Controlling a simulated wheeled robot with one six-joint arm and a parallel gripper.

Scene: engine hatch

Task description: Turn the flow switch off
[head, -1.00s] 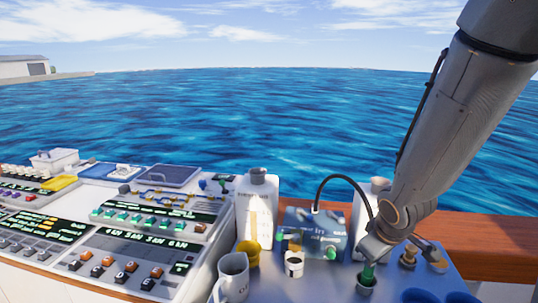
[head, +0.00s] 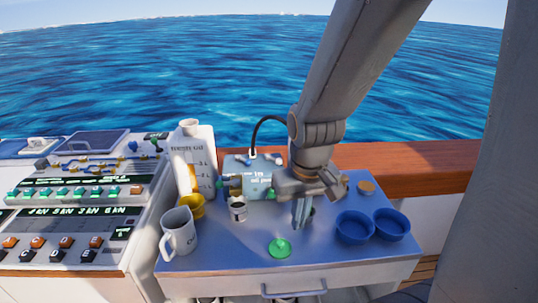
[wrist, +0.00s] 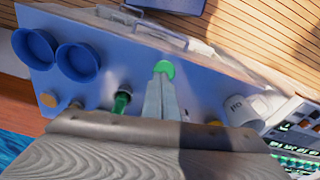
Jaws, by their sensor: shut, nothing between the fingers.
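No part is readably labelled as the flow switch. The blue pump box (head: 233,163) stands at the back of the blue table and has a green knob (head: 222,182) at its left; its right side is hidden by my arm. My gripper (head: 301,222) is shut and empty, pointing down above the table, right of the box. A green round piece (head: 280,249) lies on the table in front of it. In the wrist view the green piece (wrist: 164,68) shows just beyond my fingertips (wrist: 161,82); I cannot tell whether they touch.
Two blue bowls (head: 355,228) stand right of my gripper. A small cup (head: 238,212), a white mug (head: 180,235), a yellow cup (head: 192,208) and a white oil bottle (head: 193,150) stand left. A control panel (head: 65,225) with several switches lies farther left.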

